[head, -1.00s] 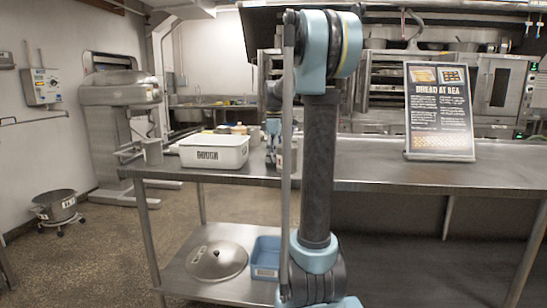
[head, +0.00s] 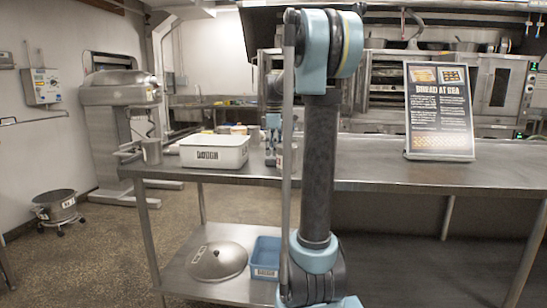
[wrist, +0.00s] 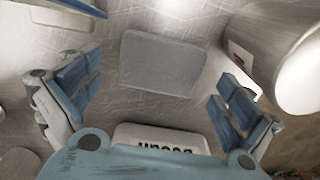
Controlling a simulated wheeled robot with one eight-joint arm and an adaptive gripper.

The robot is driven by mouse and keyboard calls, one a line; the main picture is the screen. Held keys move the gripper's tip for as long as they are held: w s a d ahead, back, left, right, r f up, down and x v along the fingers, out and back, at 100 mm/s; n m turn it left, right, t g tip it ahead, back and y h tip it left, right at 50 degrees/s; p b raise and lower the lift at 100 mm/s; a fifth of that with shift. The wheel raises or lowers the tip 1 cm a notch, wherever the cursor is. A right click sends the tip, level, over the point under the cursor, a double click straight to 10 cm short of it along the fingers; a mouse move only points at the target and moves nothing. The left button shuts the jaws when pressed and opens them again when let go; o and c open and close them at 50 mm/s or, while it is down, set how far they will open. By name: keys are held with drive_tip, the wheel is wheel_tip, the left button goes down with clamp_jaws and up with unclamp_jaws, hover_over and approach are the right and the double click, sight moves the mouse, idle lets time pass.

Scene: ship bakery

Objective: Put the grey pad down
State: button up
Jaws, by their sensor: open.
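The grey pad (wrist: 162,62) is a flat rounded rectangle in the wrist view, lying on the steel worktop (wrist: 195,22). My gripper (wrist: 155,98) is open, its blue-padded fingers spread wide to the left and right. Neither finger touches the pad, and nothing is between them in their grip. In the head view my gripper (head: 272,122) is small and partly hidden behind my arm, over the left part of the table. I cannot make out the pad in the head view.
A white dough box (head: 214,151) stands on the table left of my gripper; its lettered side also shows in the wrist view (wrist: 160,136). A metal cylinder (wrist: 275,55) stands close to the right finger. A bread sign (head: 438,110) stands farther right, with bare worktop between.

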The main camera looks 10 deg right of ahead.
wheel_tip(320, 180, up, 10)
idle(0.5)
drive_tip(key=shift+r, duration=0.1)
